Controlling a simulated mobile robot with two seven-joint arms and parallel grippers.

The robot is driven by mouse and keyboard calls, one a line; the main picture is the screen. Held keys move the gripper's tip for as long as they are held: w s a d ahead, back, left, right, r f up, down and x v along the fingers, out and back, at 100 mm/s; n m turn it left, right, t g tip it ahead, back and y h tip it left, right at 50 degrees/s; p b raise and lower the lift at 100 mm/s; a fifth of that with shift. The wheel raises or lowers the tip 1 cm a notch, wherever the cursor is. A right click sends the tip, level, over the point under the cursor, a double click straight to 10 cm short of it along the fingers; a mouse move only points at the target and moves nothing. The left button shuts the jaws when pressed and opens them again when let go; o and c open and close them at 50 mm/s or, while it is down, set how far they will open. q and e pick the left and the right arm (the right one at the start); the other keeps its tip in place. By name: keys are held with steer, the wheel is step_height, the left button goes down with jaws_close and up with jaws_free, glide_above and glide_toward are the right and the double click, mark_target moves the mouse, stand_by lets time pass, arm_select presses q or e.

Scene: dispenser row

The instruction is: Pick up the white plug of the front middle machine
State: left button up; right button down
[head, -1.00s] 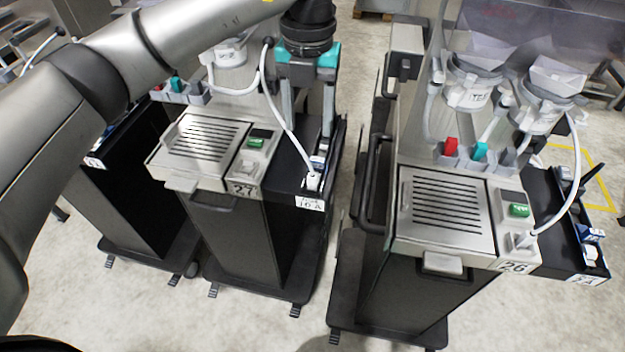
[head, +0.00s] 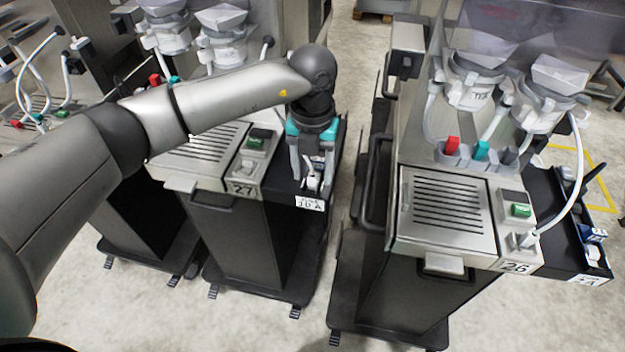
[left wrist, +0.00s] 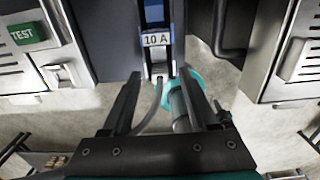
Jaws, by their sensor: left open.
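The front middle machine (head: 243,240) bears the number 27 and has a black side tray on its right. The white plug (head: 312,182) sits at the front end of that tray, just behind the 10 A label (head: 309,203). In the left wrist view the white plug (left wrist: 158,70) shows beside the 10 A label (left wrist: 156,40), with its cable running down between the fingers. My left gripper (head: 312,176) is open, its grey fingers pointing down on either side of the plug. I cannot tell whether they touch it. My right gripper is not in view.
Machine 26 (head: 440,215) stands to the right across a narrow floor gap, with a black handle (head: 372,190) on its side. Machine 27's green TEST button (head: 258,138) is left of the gripper. Funnels (head: 225,35) stand behind my arm. The floor in front is clear.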

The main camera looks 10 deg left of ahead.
arm_select(q)
jaws_close()
stand_by(0.5)
